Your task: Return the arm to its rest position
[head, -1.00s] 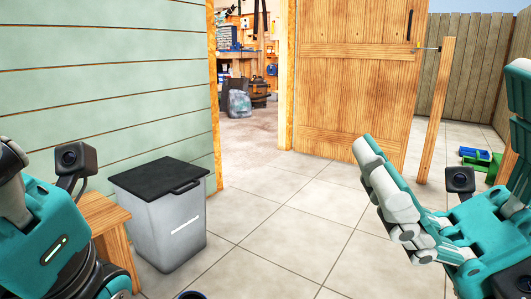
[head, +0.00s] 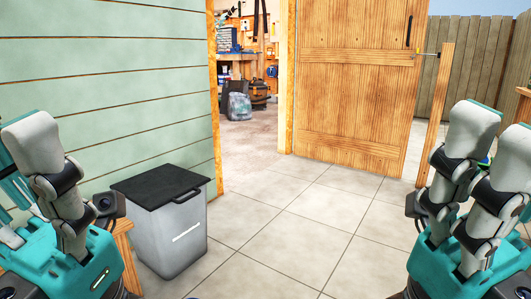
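My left gripper (head: 22,180) is at the left edge, with a grey-white finger (head: 35,145) standing up from its teal palm. Its other fingers are partly cut off by the frame edge, with a gap between; it looks open and holds nothing visible. My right gripper (head: 487,160) is at the right edge, its grey-white fingers (head: 470,130) pointing up from the teal palm, spread and empty. Part of it is cut off. Both grippers are raised on either side of the view, apart from everything I can make out.
A grey bin with a black lid (head: 165,225) stands by the green plank wall (head: 105,85), beside a wooden piece (head: 124,245) partly behind my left gripper. An open wooden door (head: 350,85) and a post (head: 435,110) stand ahead. The tiled floor (head: 290,235) between is clear.

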